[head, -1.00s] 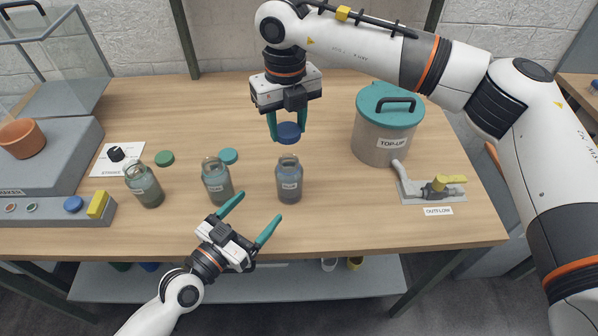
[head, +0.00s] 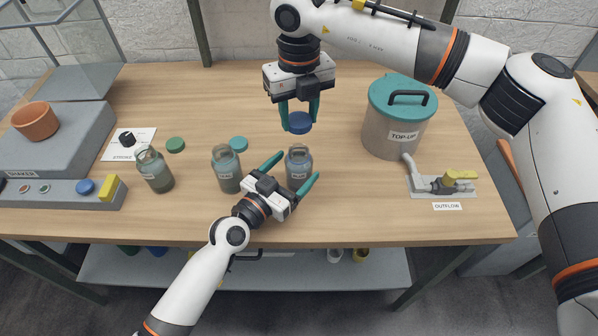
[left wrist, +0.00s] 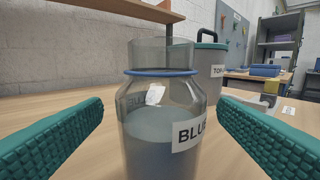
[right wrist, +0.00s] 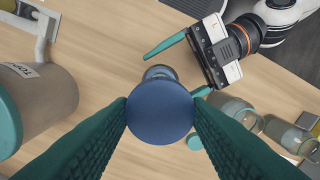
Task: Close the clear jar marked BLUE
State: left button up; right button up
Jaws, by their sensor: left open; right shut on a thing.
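The clear jar marked BLUE (head: 299,165) stands upright and open on the table, grey-blue contents inside. In the left wrist view the jar (left wrist: 160,120) shows a blue ring at its neck and its label. My left gripper (head: 293,170) is open, its fingers on either side of the jar, with gaps in the left wrist view. My right gripper (head: 299,118) is shut on a blue lid (head: 300,124), held above and slightly behind the jar in the head view. The lid (right wrist: 160,112) covers part of the jar in the right wrist view.
Two other open jars (head: 227,168) (head: 154,169) stand to the left, with a teal lid (head: 239,143) and a green lid (head: 175,145) behind. The TOP-UP pot (head: 392,130) and outflow valve (head: 445,184) stand right. A shaker (head: 60,150) is far left.

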pick_arm(q)
jog(key=shift+x, duration=0.95)
jog(key=c, duration=1.4)
jog(key=shift+c, duration=0.2)
pick_arm(e)
send_over(299, 150)
jog(key=shift+f, duration=2.45)
jog(key=shift+f, duration=0.1)
jog(key=shift+f, duration=0.8)
jog(key=shift+f, duration=0.55)
